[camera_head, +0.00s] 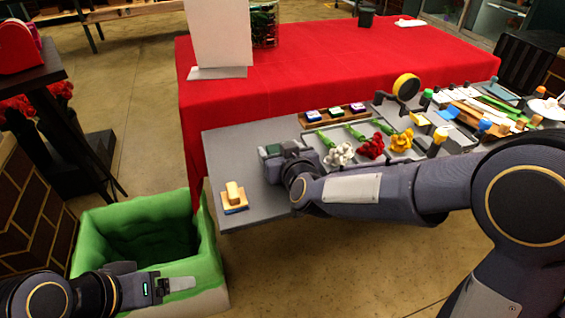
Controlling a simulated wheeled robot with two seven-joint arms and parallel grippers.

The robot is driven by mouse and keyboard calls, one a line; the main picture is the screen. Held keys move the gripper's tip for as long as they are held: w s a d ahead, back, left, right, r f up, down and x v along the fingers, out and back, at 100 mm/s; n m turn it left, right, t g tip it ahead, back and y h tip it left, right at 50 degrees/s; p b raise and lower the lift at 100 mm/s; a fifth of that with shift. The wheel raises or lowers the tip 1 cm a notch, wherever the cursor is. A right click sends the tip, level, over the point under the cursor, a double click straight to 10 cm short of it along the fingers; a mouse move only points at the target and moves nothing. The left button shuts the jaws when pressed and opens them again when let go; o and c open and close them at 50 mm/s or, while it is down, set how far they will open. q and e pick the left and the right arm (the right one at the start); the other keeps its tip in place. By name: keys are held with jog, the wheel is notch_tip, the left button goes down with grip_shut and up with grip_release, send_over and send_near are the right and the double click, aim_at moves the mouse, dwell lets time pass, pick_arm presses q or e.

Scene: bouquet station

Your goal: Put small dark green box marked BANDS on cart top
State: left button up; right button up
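My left gripper (178,285) is low at the left, in front of the green bin, away from the box. Its finger opening is unclear.
A yellow-and-wood block (234,196) sits at the grey top's front left corner. Trays of flowers and tools fill its right side. A small rack (334,114) stands at the back. A green bin (87,243) stands at the left. A red-covered table (300,75) is behind.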

jog(key=c, duration=0.7)
jog(key=shift+r, duration=0.1)
